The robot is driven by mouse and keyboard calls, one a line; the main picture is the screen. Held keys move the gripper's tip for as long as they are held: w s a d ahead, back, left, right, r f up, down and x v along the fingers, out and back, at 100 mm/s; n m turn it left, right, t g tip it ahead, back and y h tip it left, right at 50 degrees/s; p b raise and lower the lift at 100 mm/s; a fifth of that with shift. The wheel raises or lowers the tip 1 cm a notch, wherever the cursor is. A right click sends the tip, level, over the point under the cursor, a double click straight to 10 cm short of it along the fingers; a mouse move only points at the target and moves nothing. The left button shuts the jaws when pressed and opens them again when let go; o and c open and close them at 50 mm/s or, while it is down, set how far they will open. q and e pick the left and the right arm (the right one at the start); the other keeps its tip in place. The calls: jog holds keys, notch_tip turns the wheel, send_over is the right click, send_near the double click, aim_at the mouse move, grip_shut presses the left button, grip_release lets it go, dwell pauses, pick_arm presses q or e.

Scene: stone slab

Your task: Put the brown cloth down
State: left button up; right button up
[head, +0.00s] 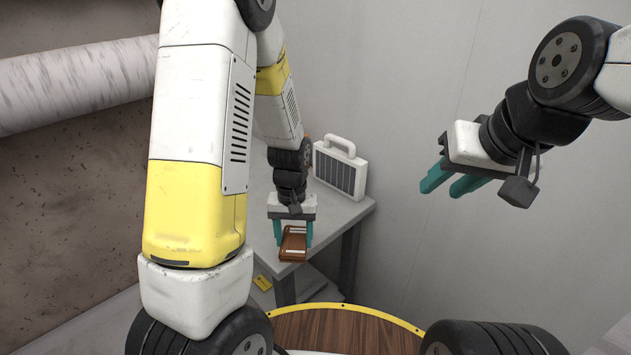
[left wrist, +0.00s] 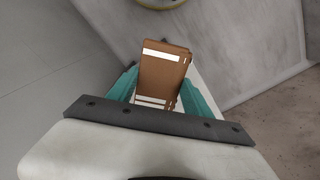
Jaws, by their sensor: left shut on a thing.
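The brown cloth (head: 293,246) is a folded brown bundle with white stripes. It shows large in the left wrist view (left wrist: 160,83), between the two teal fingers. My left gripper (head: 293,240) is shut on it, at the front edge of the grey table (head: 345,212). I cannot tell whether the cloth touches the table or hangs in front of it. My right gripper (head: 455,185) is in the air at the right, with its teal fingers apart and nothing between them.
A white case with a handle and a dark ribbed panel (head: 340,172) stands on the table behind my left gripper. A yellow tag (head: 262,283) shows below the table edge. A large pale pipe (head: 75,85) runs along the left wall. A plain grey wall (head: 430,90) is behind.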

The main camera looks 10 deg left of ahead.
aim_at(296, 251)
pick_arm(q)
jog(key=s, duration=0.2)
jog(key=s+d, duration=0.1)
jog(key=shift+s+d+f, duration=0.1)
jog(key=shift+s, duration=0.3)
jog(key=shift+n, duration=0.3)
jog(key=w+a, duration=0.1)
jog(key=w, duration=0.4)
jog(key=w+a+f, duration=0.1)
jog(key=w+a, duration=0.1)
jog(key=w, duration=0.3)
jog(key=w+a, duration=0.1)
jog(key=w, duration=0.3)
jog(key=shift+w+a+f, duration=0.15)
jog(key=shift+w+f, duration=0.15)
jog(key=shift+w, duration=0.1)
jog(key=shift+s+f, duration=0.1)
jog(key=shift+f, duration=1.65)
jog(key=shift+f, duration=0.15)
jog(key=o, duration=1.2)
